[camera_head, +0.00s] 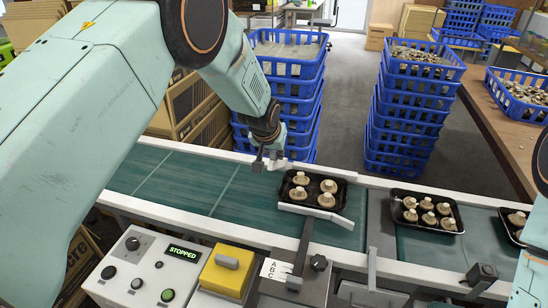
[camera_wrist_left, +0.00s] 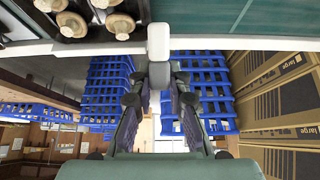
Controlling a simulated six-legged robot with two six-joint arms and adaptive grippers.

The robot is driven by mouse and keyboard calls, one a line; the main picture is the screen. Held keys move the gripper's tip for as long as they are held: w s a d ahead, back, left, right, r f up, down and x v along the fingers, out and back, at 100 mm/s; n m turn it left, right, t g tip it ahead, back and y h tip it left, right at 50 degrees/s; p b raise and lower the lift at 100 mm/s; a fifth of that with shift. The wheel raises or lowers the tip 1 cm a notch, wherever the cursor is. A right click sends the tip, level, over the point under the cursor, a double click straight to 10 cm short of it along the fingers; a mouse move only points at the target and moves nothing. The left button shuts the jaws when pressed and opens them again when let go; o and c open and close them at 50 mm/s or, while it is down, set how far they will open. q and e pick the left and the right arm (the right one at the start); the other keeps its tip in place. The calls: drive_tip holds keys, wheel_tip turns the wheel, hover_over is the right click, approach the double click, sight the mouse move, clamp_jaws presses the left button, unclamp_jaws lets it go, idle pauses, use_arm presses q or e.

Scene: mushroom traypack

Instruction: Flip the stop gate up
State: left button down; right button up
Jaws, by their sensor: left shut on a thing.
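The stop gate appears to be the small white piece (camera_head: 278,164) at the far rail of the conveyor, close to the left end of a black mushroom tray (camera_head: 287,203). In the left wrist view it is a white block (camera_wrist_left: 159,41) with a short grey part below it. My left gripper (camera_head: 266,161) reaches it from above and behind. It is shut on this piece, with the grey part between the fingertips (camera_wrist_left: 159,80). The fingers hide part of the gate. My right gripper is out of view; only parts of my right arm show at the right edge.
The green belt (camera_head: 170,178) is clear left of the tray. More mushroom trays (camera_head: 396,212) stand to the right. Stacked blue crates (camera_head: 303,88) stand behind the far rail. In front are a control box (camera_head: 150,262) reading STOPPED and a yellow block (camera_head: 222,279).

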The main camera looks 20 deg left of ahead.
use_arm(q)
drive_tip(key=shift+w+r, duration=0.1)
idle(0.3)
drive_tip(key=c, duration=1.3)
unclamp_jaws()
drive_tip(key=v, duration=1.2)
drive_tip(key=shift+c, duration=0.4)
